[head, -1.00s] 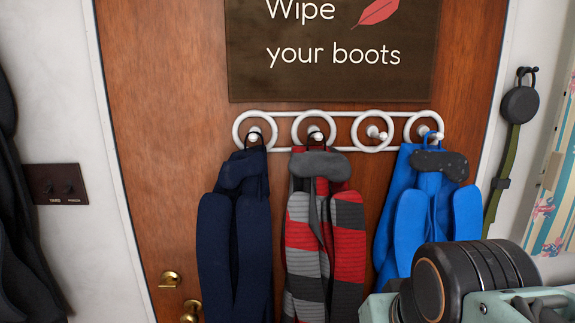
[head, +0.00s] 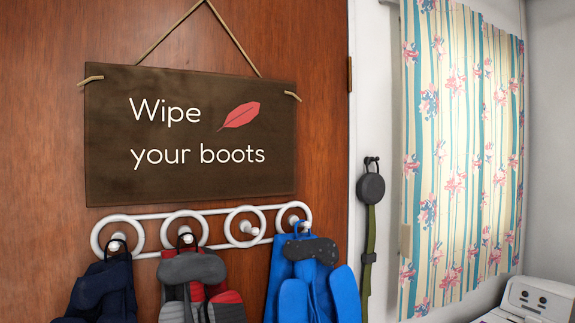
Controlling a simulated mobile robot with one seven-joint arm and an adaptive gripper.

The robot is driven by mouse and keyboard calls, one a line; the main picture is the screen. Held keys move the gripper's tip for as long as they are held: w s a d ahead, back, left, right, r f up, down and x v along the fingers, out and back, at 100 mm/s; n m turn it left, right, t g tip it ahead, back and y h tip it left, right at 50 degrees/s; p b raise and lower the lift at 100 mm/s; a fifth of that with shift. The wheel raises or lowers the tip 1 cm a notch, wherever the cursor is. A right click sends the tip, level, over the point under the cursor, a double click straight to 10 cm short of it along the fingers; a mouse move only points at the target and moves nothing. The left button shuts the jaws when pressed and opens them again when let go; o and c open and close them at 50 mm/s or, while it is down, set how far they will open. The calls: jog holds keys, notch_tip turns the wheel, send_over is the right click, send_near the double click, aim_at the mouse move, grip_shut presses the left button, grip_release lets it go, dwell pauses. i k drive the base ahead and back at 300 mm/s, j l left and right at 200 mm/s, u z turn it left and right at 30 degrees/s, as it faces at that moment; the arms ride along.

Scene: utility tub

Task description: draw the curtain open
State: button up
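The curtain (head: 465,155) hangs on the wall at the right of the head view. It is cream with teal stripes and pink flowers, and it is spread flat across its span. A small beige piece (head: 405,239) shows at its left edge. My gripper is not in view.
A wooden door (head: 325,110) with a "Wipe your boots" sign (head: 190,135) and a white hook rail (head: 150,233) fills the left. A black round item on a strap (head: 371,188) hangs left of the curtain. A white appliance (head: 540,297) stands below right.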

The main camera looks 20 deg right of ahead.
aim_at(443, 69)
jog(key=z, duration=1.65)
jog(key=i+l+z, duration=0.25)
jog(key=k+l, duration=0.05)
jog(key=l, duration=0.05)
